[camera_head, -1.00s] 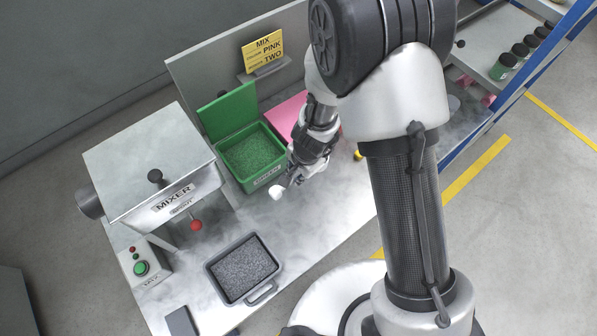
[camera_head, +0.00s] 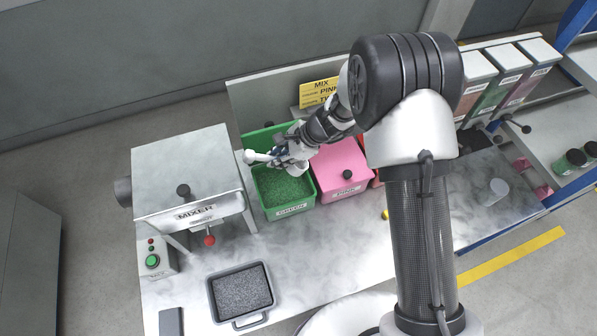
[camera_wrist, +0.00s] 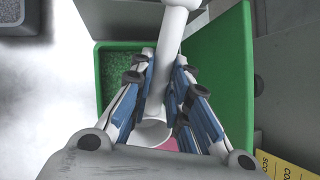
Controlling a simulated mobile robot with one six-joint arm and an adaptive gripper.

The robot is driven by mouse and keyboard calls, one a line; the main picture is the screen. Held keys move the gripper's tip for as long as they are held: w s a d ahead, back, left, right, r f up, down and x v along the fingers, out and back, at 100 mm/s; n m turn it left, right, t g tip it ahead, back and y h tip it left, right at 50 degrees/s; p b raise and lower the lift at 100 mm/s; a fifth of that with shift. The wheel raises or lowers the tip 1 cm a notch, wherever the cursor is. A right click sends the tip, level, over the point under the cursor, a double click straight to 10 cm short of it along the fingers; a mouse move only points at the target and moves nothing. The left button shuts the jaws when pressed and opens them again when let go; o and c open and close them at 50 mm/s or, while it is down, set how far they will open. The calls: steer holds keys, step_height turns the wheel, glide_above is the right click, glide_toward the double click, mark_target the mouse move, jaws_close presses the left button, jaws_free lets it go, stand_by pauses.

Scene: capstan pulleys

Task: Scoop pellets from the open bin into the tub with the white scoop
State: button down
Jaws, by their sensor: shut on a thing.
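My gripper (camera_head: 285,157) is shut on the white scoop (camera_head: 252,157). In the wrist view the scoop's white handle (camera_wrist: 172,62) runs between the fingers of my gripper (camera_wrist: 165,85). The green bin (camera_head: 290,210) stands open with green pellets (camera_head: 283,188) in it. My gripper and the scoop are above the back part of this bin. Its raised green lid (camera_wrist: 222,75) shows in the wrist view. A dark tub (camera_head: 240,291) with a handle, holding grey pellets, sits at the front of the bench. Whether the scoop holds pellets cannot be told.
The pink bin (camera_head: 345,188), with its lid closed, is right of the green one. The mixer (camera_head: 190,180) stands left, with a button box (camera_head: 154,262) before it. A yellow sign (camera_head: 318,92) is behind the bins. A white cup (camera_head: 494,191) is at right. Bare bench lies right of the tub.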

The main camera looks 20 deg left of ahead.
steer(key=shift+w+a+r, duration=0.1)
steer(key=shift+w+a, duration=0.15)
steer(key=shift+a, duration=0.3)
steer(key=shift+s+f+b, duration=0.1)
steer(key=shift+f+b, duration=0.4)
steer(key=shift+f, duration=0.05)
step_height(320, 180, down, 15)
steer(key=b, duration=1.2)
steer(key=shift+b, duration=0.35)
step_height(320, 180, up, 11)
steer(key=a+t+h+p, duration=0.1)
steer(key=h+p, duration=0.1)
steer(key=p, duration=1.6)
steer(key=shift+s+t+h, duration=0.3)
steer(key=shift+s+h, duration=0.1)
steer(key=shift+s, duration=0.05)
